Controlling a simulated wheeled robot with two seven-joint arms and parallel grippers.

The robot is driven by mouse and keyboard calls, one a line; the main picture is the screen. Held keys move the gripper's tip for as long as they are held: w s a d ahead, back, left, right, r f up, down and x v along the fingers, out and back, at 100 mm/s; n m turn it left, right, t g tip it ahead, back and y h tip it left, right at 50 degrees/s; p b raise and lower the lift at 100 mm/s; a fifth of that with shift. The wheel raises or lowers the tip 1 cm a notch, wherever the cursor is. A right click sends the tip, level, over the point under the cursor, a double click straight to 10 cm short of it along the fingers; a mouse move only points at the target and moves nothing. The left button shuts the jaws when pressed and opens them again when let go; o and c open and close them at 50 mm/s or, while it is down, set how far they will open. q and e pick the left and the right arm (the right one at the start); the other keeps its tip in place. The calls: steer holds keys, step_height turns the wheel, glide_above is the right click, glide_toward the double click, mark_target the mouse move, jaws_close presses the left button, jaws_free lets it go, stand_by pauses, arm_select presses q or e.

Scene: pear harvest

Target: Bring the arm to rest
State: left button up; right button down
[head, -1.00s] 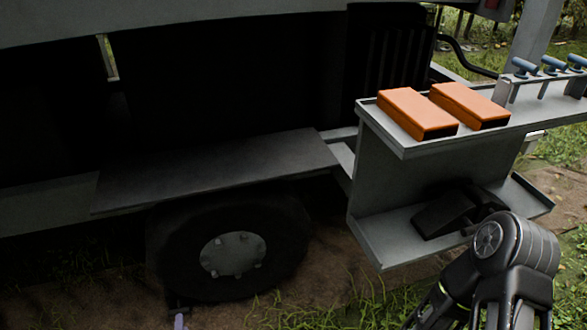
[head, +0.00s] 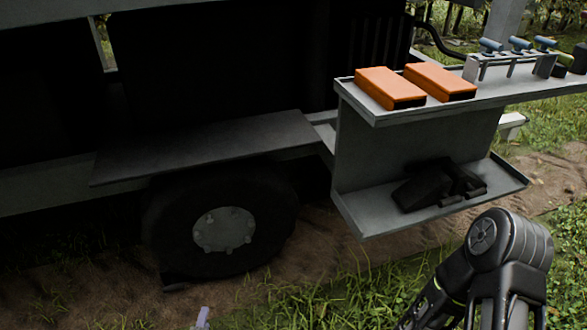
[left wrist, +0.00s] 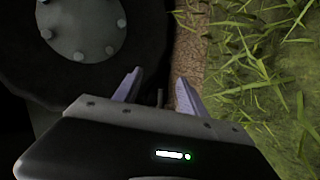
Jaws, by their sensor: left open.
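My left gripper shows at the bottom edge of the head view as a small pale purple fingertip (head: 203,319); the rest of it is below the frame. In the left wrist view my left gripper (left wrist: 160,84) has its two pale fingers spread apart with nothing between them. It hangs over the ground beside the vehicle's wheel (left wrist: 85,30). The wheel (head: 225,230) is also in the head view, above the fingertip. A black jointed arm link of mine fills the lower right of the head view; its gripper is out of frame.
A grey two-level shelf (head: 350,205) stands right of the wheel. Two orange boxes (head: 390,88) (head: 440,81) and a rack of blue-handled tools (head: 520,47) sit on top, a black tool (head: 435,187) below. A dark step (head: 210,148) juts above the wheel. Grass lies in front.

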arm_select(q)
steer(key=s+d+m+g+h+b, duration=0.25)
steer(key=d+m+h, duration=0.2)
steer(key=d, duration=0.55)
steer(key=s+d+r+m+g+b, duration=0.1)
steer(key=s+d+m+g+b, duration=0.1)
steer(key=s+d+m+g, duration=0.6)
steer(key=s+d+r+m+g+b, duration=0.1)
steer(key=s+r+m+g+b, duration=0.15)
steer(key=s, duration=0.95)
arm_select(e)
step_height(320, 180, down, 8)
steer(key=w, duration=0.1)
arm_select(q)
step_height(320, 180, up, 37)
steer(key=s+d+m+p, duration=0.1)
steer(key=s+d+p, duration=0.1)
steer(key=p, duration=3.6)
steer(key=shift+s+r+h, duration=0.2)
steer(key=shift+s+h, duration=0.25)
arm_select(e)
steer(key=s+a+r, duration=0.1)
steer(key=r, duration=1.8)
steer(key=s+a+r, duration=0.1)
steer(key=s+r, duration=0.1)
steer(key=r, duration=1.7)
steer(key=shift+r+g, duration=0.3)
arm_select(q)
steer(key=shift+d, duration=0.1)
